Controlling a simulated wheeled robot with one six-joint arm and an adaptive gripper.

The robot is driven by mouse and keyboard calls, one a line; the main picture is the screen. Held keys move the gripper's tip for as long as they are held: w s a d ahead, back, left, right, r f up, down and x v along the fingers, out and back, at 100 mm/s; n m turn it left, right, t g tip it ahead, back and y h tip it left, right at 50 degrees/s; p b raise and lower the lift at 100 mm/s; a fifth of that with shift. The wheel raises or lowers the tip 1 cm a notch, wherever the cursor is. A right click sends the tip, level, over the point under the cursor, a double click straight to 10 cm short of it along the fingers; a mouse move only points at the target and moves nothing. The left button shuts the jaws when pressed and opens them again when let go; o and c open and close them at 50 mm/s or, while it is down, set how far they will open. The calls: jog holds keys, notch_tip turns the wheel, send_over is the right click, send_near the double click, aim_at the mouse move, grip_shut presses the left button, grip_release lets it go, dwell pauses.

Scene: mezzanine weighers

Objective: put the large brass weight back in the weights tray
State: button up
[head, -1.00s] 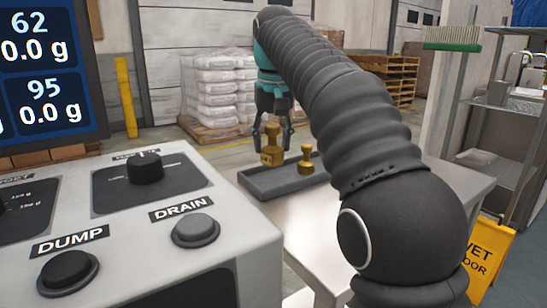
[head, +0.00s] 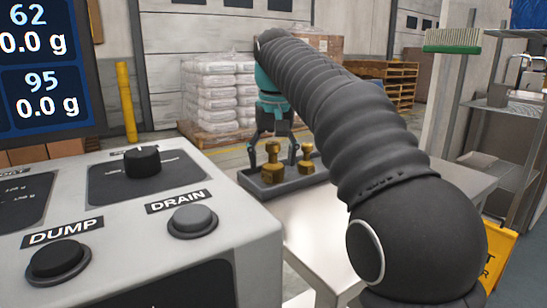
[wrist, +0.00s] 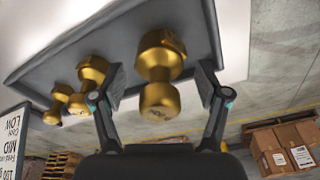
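The large brass weight (head: 273,164) stands in the grey weights tray (head: 254,186), at its left part in the head view. In the wrist view the large weight (wrist: 160,68) shows between my two fingers, with a gap on each side. My gripper (head: 273,156) is open around it and does not hold it. In the wrist view the medium brass weight (wrist: 92,84) and a small one (wrist: 56,104) stand in a row to the left. The medium weight (head: 305,158) also shows in the head view; the small one is hidden there.
The tray sits on a pale metal table (head: 335,225). The weigher console (head: 130,235) with knob and buttons fills the near left, below a display (head: 40,75) reading 0.0 g. A wire shelf (head: 500,130) and a yellow wet-floor sign (head: 497,255) stand at right.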

jog(key=shift+s+d+r+p, duration=0.15)
jog(key=shift+r+p, duration=0.3)
jog(key=shift+r, duration=0.85)
jog(key=shift+s+a+r+p, duration=0.15)
jog(key=shift+r+p, duration=0.35)
jog(key=shift+r, duration=0.75)
jog(key=shift+s+d+r+p, duration=0.1)
jog(key=shift+s+r+p, duration=0.25)
jog(key=shift+r, duration=0.95)
jog(key=shift+w, duration=0.1)
